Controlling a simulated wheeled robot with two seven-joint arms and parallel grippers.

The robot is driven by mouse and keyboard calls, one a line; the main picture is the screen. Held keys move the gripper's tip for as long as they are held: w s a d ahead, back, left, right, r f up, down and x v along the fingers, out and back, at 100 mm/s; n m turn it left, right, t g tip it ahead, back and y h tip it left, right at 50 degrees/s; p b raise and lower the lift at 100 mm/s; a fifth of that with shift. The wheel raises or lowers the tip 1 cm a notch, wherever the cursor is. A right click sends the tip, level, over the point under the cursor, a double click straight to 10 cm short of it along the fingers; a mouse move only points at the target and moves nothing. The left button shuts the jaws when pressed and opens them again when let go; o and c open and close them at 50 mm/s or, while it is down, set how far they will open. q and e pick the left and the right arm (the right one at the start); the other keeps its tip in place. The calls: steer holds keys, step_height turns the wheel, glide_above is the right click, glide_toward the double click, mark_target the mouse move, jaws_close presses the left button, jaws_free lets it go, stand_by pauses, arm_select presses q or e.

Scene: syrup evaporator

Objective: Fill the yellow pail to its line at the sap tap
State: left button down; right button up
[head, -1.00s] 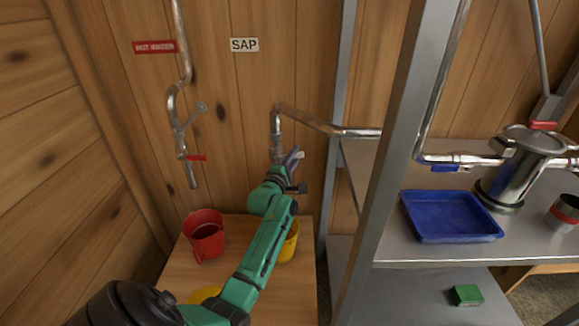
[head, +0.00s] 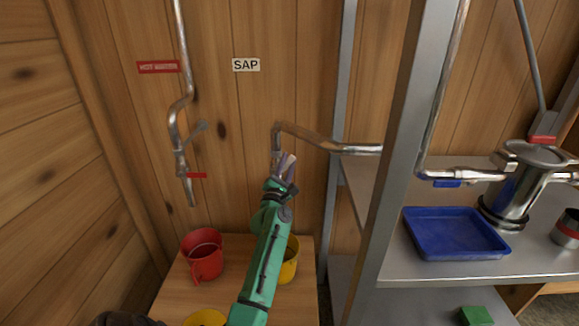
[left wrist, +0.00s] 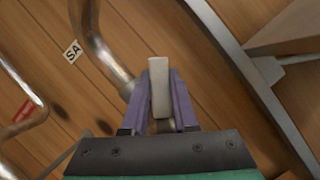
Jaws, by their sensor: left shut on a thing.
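The sap tap is a steel pipe (head: 305,135) that bends down under the SAP label (head: 246,65). My left gripper (head: 285,170) is at its lower end, shut on a pale tap handle. In the left wrist view the pale handle (left wrist: 159,88) stands between the two purple fingers (left wrist: 160,105). The yellow pail (head: 290,265) stands on the wooden table below the tap, partly hidden by my left arm. Its fill line, its level and any sap stream are not visible. My right gripper is not in view.
A red pail (head: 203,255) stands left on the table (head: 232,285) below the hot-water pipe (head: 184,160). Another yellow object (head: 205,317) is cut off at the bottom edge. A metal shelf post (head: 385,180) and a blue tray (head: 455,232) are on the right.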

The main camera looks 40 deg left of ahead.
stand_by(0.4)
arm_select(q)
steer(key=c, duration=0.7)
jaws_free()
